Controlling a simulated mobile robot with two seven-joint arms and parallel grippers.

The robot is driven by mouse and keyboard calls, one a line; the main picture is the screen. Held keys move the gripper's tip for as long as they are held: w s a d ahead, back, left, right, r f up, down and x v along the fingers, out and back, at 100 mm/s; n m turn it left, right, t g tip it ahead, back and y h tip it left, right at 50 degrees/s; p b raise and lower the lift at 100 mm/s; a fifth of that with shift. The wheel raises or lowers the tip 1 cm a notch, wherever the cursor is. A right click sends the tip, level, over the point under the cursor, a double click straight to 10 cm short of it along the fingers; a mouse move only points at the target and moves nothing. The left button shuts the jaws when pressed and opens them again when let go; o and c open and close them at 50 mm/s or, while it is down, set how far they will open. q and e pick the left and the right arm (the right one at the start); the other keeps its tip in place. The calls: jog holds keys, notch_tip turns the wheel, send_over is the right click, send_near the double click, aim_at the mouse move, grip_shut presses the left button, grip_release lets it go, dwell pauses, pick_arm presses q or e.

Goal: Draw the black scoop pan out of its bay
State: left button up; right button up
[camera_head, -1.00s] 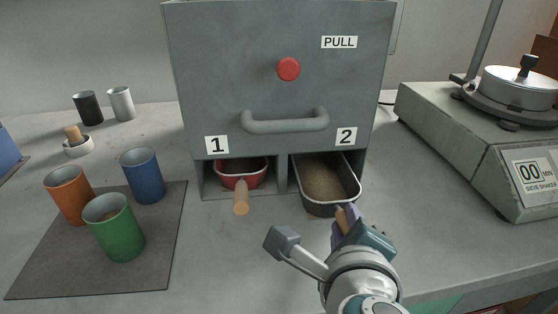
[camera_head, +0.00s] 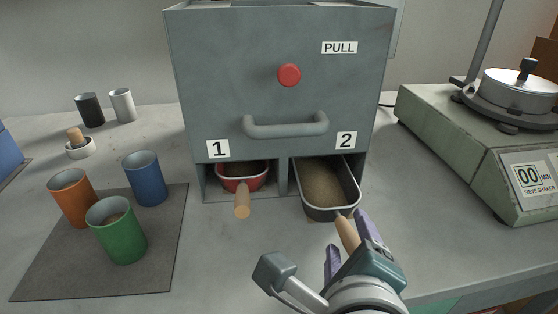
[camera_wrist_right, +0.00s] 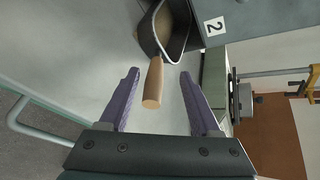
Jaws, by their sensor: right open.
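The black scoop pan (camera_head: 326,186), full of sandy material, sticks partly out of bay 2 at the lower right of the grey cabinet. Its wooden handle (camera_head: 346,232) points toward me. In the right wrist view the pan (camera_wrist_right: 172,27) is at the top and its handle (camera_wrist_right: 153,82) reaches down between the fingers. My right gripper (camera_head: 347,238) is open, with its purple fingers on either side of the handle end and apart from it; it also shows in the right wrist view (camera_wrist_right: 158,78). My left gripper is not in view.
A red scoop pan (camera_head: 241,178) with a wooden handle sits in bay 1. Orange, blue and green cups (camera_head: 117,232) stand on or by a dark mat (camera_head: 60,270) at left. A sieve shaker (camera_head: 470,150) stands at right. The bench front is clear.

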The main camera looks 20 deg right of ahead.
jog(key=v, duration=0.5)
jog(key=shift+s+a+r, duration=0.15)
jog(key=shift+s, duration=0.15)
jog(key=shift+r, duration=0.1)
